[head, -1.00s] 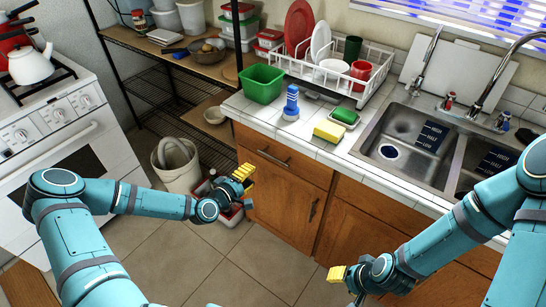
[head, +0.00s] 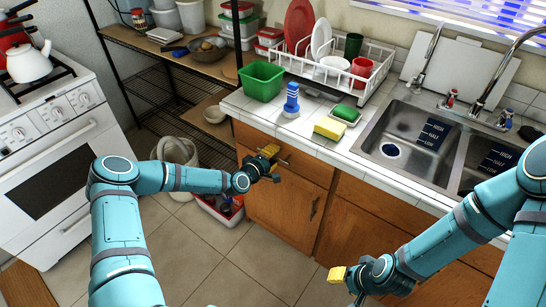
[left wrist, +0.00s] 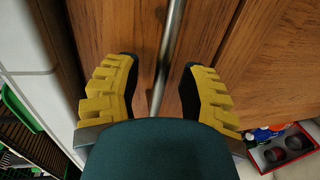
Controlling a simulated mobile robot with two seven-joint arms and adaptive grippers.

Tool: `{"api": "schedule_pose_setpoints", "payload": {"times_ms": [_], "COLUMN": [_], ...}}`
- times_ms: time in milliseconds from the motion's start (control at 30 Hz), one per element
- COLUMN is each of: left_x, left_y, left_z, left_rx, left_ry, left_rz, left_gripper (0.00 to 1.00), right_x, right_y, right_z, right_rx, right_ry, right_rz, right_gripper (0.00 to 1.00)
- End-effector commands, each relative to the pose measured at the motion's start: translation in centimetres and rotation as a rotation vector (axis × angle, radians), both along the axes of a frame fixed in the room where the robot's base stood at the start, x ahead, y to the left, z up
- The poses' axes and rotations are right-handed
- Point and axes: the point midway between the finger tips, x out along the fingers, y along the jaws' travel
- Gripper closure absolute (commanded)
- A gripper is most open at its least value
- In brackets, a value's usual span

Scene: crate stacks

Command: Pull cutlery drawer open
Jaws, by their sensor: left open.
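The drawer front (head: 308,172) is brown wood, set under the tiled counter at the left end of the cabinet, and looks flush with it. Its metal bar handle (left wrist: 169,45) runs between my left gripper's two yellow fingers in the left wrist view. My left gripper (head: 266,158) is open at the handle, with a finger on each side; I see no finger closed on the bar. In the head view the gripper hides part of the handle. My right gripper (head: 352,281) is low in front of the cabinet doors, away from the drawer; its jaw opening is unclear.
Below the drawer is a cabinet door (head: 275,205). A red-and-white crate (head: 222,212) with items stands on the floor beside the cabinet, under my left forearm. A white bucket (head: 175,155) stands near the oven (head: 55,170). The floor in front is clear.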

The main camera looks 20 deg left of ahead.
Motion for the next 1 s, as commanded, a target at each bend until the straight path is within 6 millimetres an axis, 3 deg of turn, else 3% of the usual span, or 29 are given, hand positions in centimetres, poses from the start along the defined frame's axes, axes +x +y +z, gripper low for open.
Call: {"api": "schedule_pose_setpoints", "payload": {"times_ms": [233,267,367,400,767,1000], "left_x": [0.0,0.0,0.0,0.0,-0.7,-4.3], "left_y": [0.0,0.0,0.0,0.0,0.3,1.7], "left_z": [0.0,0.0,0.0,0.0,0.0,-0.1], "left_rx": [0.000,0.000,0.000,0.000,0.001,0.000], "left_ry": [0.000,0.000,0.000,0.000,0.001,0.003], "left_rz": [0.000,0.000,0.000,0.000,0.001,0.001], "left_gripper": [0.59,0.63,0.98,1.00,1.00,1.00], "right_x": [0.0,0.0,0.0,0.0,0.0,0.0], "right_y": [0.0,0.0,0.0,0.0,0.0,0.0], "right_z": [0.0,0.0,0.0,0.0,0.0,-0.1], "right_rx": [0.000,0.000,0.000,0.000,0.000,0.000], "right_ry": [0.000,0.000,0.000,0.000,0.000,0.000], "right_rz": [0.000,0.000,0.000,0.000,0.000,0.000], "right_gripper": [0.53,0.53,0.53,0.53,0.53,0.53]}}
